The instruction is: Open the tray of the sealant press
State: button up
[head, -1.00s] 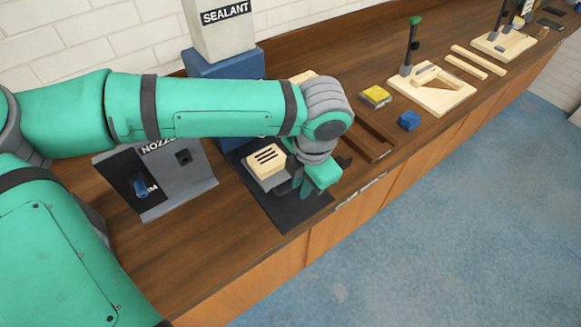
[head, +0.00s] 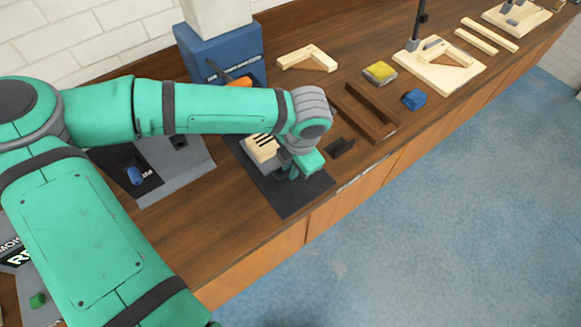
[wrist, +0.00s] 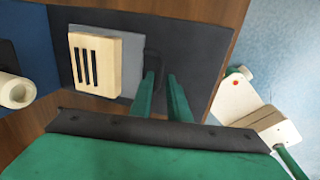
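The sealant press shows in the head view as a blue body (head: 218,58) against the wall. A dark plate (head: 290,203) extends from its front. On the plate lies the tray, a grey slab (wrist: 128,86) with a slotted pale wooden block (wrist: 94,64) on it; the block also shows in the head view (head: 262,147). A small dark handle (wrist: 153,62) stands at the slab's right edge in the wrist view. My gripper (wrist: 165,76) points down at this handle with its fingers apart. I cannot tell whether the handle sits between the fingers. My arm hides part of the press.
A brown wooden frame (head: 371,112), a yellow sponge-like block (head: 380,72) and a blue block (head: 414,99) lie to the right. The bench's front edge is close to my gripper.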

jog(key=shift+w+f, duration=0.15)
jog(key=shift+f, duration=0.3)
grip_shut()
dwell(1.2)
